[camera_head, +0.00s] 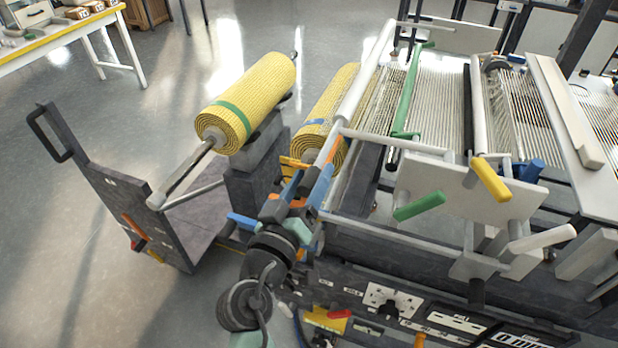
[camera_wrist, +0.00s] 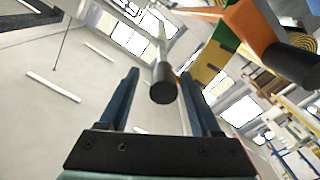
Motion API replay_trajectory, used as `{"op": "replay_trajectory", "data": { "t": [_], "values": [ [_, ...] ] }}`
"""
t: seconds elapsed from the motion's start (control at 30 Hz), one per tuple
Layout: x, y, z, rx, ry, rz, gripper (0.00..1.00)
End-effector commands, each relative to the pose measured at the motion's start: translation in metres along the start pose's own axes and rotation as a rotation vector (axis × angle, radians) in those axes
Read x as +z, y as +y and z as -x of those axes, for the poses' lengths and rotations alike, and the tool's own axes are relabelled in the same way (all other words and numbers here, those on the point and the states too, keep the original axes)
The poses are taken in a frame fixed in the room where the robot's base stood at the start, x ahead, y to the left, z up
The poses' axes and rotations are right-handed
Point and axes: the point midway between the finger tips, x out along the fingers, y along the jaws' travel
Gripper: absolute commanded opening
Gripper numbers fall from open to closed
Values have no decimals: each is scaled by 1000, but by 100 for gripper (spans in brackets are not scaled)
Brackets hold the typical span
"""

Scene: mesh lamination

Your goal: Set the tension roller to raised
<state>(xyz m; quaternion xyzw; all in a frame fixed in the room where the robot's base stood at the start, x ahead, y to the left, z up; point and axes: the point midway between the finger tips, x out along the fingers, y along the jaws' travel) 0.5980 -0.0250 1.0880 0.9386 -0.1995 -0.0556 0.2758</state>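Several rollers cross the machine, and no label tells me which is the tension roller. A long white roller (camera_head: 365,75) runs along the machine's left side, with an orange part (camera_head: 333,150) near its close end. My gripper (camera_head: 312,172) is beside this end, with its blue fingers pointing up and away. In the wrist view my gripper (camera_wrist: 160,76) has its fingers apart. A grey rod with a dark round end (camera_wrist: 163,88) shows between them; contact cannot be told. An orange arm with a black knob (camera_wrist: 290,62) is to the right.
Green (camera_head: 419,206), yellow (camera_head: 491,179) and white (camera_head: 542,238) handles stick out from the machine's near side. A yellow mesh roll with a green band (camera_head: 248,100) sits on a stand to the left. Another yellow roll (camera_head: 325,115) is close behind my gripper. Open floor lies at far left.

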Motion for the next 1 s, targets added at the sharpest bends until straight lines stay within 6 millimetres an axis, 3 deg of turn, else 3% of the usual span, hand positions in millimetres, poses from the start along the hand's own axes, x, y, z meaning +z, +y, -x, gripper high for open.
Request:
{"op": "replay_trajectory", "data": {
  "t": [0.27,0.7,1.0],
  "values": [
    [2,-2,8,-3,-2,1,64],
    [4,-3,96,-4,-1,0,64],
    [1,0,128,0,-1,0,64]
  ]
}}
